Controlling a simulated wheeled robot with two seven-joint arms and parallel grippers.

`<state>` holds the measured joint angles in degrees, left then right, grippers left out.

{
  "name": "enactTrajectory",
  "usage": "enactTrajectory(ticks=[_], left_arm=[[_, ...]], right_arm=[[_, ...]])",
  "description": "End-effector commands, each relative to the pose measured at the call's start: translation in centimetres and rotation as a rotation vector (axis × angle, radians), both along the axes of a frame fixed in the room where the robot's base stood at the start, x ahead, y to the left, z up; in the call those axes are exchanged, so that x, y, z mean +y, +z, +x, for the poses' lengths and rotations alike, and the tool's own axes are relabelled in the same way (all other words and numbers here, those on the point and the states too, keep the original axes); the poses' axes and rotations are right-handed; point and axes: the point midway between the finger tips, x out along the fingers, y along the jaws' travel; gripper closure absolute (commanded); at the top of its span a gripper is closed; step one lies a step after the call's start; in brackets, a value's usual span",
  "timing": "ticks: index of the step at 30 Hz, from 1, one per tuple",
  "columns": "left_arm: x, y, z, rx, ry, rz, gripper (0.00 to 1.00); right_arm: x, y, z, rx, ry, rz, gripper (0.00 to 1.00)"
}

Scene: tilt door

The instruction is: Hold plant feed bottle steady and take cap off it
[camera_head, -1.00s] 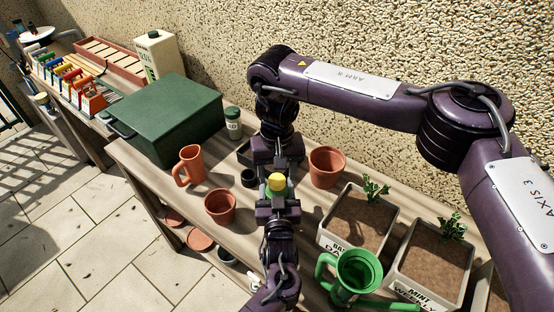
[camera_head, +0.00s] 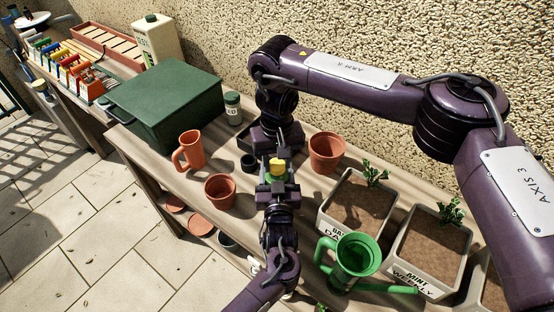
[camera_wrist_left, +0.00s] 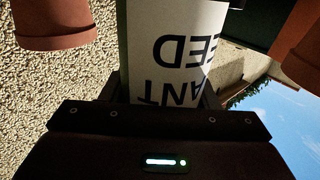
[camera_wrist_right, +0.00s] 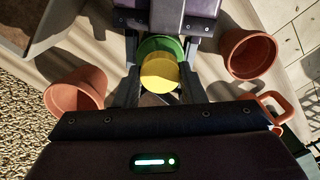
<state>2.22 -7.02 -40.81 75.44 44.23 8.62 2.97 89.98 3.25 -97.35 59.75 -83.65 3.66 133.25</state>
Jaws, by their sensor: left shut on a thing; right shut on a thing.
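The plant feed bottle is upright to the picture, white with dark lettering in the left wrist view (camera_wrist_left: 170,50), with a green top (camera_wrist_right: 160,46) in the right wrist view. Its yellow cap (camera_head: 277,165) shows between the arms in the head view. My left gripper (camera_head: 278,186) is shut on the bottle's body from the front side. My right gripper (camera_wrist_right: 160,80) is shut on the yellow cap (camera_wrist_right: 160,72), coming from the back side. The cap appears right against the green top; I cannot tell whether it is loose.
Terracotta pots (camera_head: 326,153) and (camera_head: 220,190) stand on the bench on either side of the grippers. A green watering can (camera_head: 352,258) and planters (camera_head: 432,250) are at the right. A terracotta jug (camera_head: 189,151) and a green box (camera_head: 168,108) are at the left.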

Motion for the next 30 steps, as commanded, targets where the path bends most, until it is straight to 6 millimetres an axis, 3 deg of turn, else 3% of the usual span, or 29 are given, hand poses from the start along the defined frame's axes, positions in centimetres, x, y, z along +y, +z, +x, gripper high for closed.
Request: enactTrajectory(ticks=[30], left_arm=[[0.0, 0.1, 0.03, -0.002, 0.0, -0.001, 1.0]], right_arm=[[0.01, 0.15, -0.02, 0.002, 2.229, -0.001, 0.91]])
